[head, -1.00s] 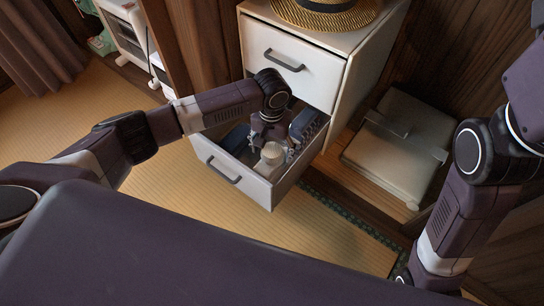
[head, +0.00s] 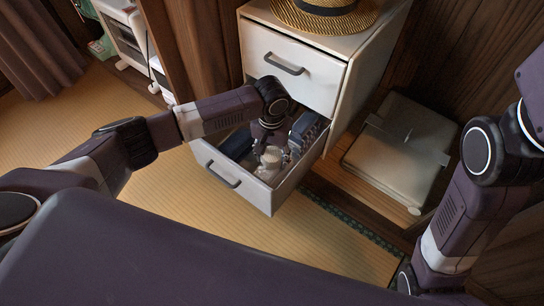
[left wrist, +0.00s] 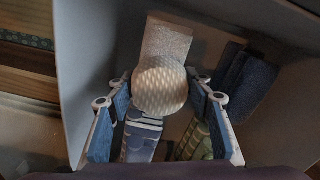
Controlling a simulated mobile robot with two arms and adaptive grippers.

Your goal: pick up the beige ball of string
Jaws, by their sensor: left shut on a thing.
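The beige ball of string (head: 271,158) is in the open lower drawer (head: 262,193) of a white cabinet. It also shows in the left wrist view as a pale, woven-looking round thing (left wrist: 160,86). My left gripper (head: 268,153) reaches down into the drawer and is shut on the ball. In the left wrist view its blue-padded fingers (left wrist: 162,88) stand on both sides of the ball. I cannot tell whether the ball still touches what is under it. My right arm is at the right of the head view, with its gripper out of sight.
A pale block (left wrist: 166,40) and patterned items (left wrist: 140,136) lie near the ball. The closed upper drawer (head: 290,72) is above, with a straw hat (head: 325,18) on top. Tatami (head: 200,215) is free in front.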

